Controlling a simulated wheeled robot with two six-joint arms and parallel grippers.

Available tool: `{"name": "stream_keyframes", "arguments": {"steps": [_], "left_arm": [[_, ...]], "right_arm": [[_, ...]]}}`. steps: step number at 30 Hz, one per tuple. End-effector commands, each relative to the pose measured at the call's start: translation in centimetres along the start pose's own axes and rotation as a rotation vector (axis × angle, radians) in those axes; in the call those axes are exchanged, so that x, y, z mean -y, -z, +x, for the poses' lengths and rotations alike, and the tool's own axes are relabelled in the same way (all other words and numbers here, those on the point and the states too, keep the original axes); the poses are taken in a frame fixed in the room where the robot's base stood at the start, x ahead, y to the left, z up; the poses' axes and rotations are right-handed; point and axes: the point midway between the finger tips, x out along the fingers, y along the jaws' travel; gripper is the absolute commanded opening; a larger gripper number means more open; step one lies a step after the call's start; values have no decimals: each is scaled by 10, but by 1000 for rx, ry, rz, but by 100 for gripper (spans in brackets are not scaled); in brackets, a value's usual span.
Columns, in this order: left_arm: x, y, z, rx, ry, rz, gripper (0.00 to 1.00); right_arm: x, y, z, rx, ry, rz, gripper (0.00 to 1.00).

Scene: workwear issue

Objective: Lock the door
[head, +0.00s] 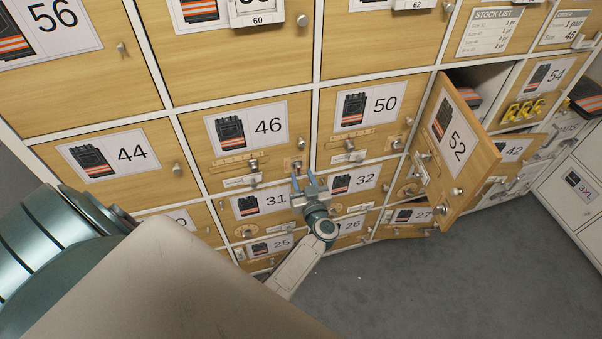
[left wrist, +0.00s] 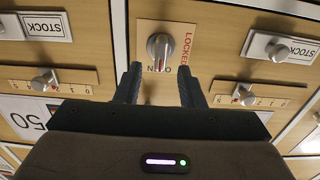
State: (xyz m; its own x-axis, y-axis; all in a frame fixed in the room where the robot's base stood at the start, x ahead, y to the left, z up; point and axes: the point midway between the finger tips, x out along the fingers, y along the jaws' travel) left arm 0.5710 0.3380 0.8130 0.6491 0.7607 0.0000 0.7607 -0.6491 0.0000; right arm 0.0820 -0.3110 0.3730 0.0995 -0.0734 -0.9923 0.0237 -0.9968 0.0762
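The door 46 (head: 232,143) looks flush with its frame in the head view. At its lower right corner is a small plate with a round lock knob (head: 297,165). In the left wrist view, the grey knob (left wrist: 160,47) has its red mark over the word OPEN, and LOCKED is printed at the side in red. My left gripper (head: 304,178) is in front of this knob. In the left wrist view its two fingers (left wrist: 157,85) are apart, one on either side below the knob, with nothing between them. Contact is not visible. My right gripper is not in view.
The door 52 (head: 445,120) stands swung open to the right of the gripper. The doors 42 (head: 513,153) and 27 (head: 418,216) also stand ajar.

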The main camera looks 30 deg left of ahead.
Motion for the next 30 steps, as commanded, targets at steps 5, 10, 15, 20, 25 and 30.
{"name": "stream_keyframes", "arguments": {"steps": [5,10,15,20,25,30], "left_arm": [[0,-2,24,-2,-1,0,35],[0,-1,32,1,-2,1,35],[0,0,33,1,-2,1,35],[0,0,33,1,-1,1,20],[0,0,33,1,-1,0,0],[0,0,33,1,-1,-13,0]], "right_arm": [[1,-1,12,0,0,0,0],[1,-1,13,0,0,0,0],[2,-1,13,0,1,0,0],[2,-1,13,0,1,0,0],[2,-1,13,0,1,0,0],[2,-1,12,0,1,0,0]]}}
